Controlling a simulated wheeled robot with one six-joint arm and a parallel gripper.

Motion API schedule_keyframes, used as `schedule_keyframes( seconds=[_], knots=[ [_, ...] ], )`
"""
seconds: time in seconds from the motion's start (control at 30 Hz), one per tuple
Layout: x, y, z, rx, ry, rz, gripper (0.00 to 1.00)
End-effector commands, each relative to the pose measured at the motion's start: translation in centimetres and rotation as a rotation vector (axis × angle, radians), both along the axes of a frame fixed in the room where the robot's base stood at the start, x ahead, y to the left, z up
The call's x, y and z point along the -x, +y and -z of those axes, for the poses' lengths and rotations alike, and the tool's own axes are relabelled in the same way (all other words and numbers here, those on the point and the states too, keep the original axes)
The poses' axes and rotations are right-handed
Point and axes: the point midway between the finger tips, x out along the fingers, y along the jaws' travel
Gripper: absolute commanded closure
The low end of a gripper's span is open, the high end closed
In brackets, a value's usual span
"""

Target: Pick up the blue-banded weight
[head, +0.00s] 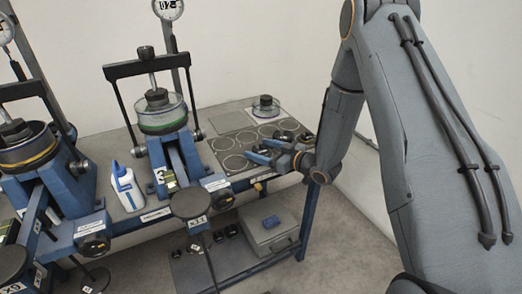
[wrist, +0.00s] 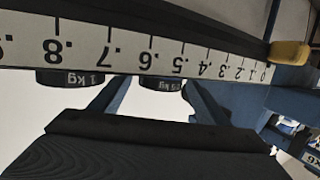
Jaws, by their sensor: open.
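My gripper (head: 263,151) is at the end of my arm, low over the right part of the bench in the head view. Its two bluish fingers are apart, with nothing seen held between them. In the wrist view, a dark weight marked 1 kg (wrist: 70,79) and a smaller dark weight (wrist: 160,84) show partly below a white ruled scale (wrist: 120,48), which hides their upper parts. The smaller one appears between the fingers, but its distance is unclear. I cannot make out a blue band on any weight in either view.
A mat with ringed spots (head: 232,163) lies under my gripper. A black-knobbed piece (head: 266,104) stands behind it. Lever frames with a green-banded cell (head: 162,118) and a yellow-banded cell (head: 27,153) stand left, beside a white-and-blue bottle (head: 126,188). A grey box (head: 272,240) sits below.

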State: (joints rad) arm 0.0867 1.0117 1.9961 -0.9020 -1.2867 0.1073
Motion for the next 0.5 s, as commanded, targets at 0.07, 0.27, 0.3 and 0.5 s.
schedule_keyframes(
  seconds=[0.07, 0.27, 0.3, 0.5],
  knots=[
    [-0.29, 0.29, 0.04, 0.001, -0.001, 0.0, 0.31],
    [-0.35, 0.3, 0.1, 0.0, 0.0, 0.001, 0.31],
    [-0.35, 0.3, 0.11, 0.0, 0.0, 0.001, 0.34],
    [-0.33, 0.29, 0.11, 0.0, 0.0, 0.001, 0.68]
  ],
)
